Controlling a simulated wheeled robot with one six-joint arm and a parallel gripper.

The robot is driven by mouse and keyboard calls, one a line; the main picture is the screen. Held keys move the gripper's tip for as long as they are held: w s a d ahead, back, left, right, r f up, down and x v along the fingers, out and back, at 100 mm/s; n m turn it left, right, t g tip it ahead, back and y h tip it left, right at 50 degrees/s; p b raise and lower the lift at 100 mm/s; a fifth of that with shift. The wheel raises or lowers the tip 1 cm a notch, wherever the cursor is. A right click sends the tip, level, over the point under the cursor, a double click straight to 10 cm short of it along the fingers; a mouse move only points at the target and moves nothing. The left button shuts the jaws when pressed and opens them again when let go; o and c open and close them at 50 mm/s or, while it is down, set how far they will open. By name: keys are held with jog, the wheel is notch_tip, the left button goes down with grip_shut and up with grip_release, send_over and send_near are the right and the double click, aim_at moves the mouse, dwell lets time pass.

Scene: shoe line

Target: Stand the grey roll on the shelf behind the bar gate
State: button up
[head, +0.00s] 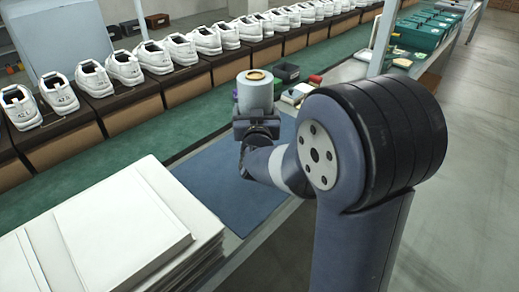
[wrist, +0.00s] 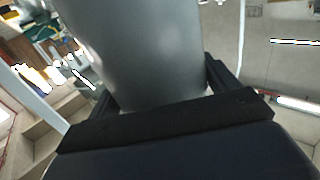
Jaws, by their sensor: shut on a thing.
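The grey roll (head: 255,95) is a short upright cylinder with a tan core at its top. In the head view it stands in my gripper (head: 256,124), above the blue mat near the far end of the bench. In the wrist view the roll (wrist: 150,50) fills the upper middle, between the two dark fingers of my gripper (wrist: 160,88). My gripper is shut on the roll. The roll's lower part is hidden behind the gripper in the head view. I cannot make out the shelf or the bar gate in either view.
White boxes (head: 110,235) are stacked at the front left of the bench. A blue mat (head: 235,190) lies bare beside them. A black bin (head: 286,72) and small items stand beyond the roll. White shoes (head: 152,57) line the conveyor behind. A grey post (head: 380,40) rises at the right.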

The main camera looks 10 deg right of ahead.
jog(key=shift+f+b, duration=0.55)
jog(key=shift+f, duration=4.05)
jog(key=o, duration=1.3)
jog(key=shift+r, duration=0.1)
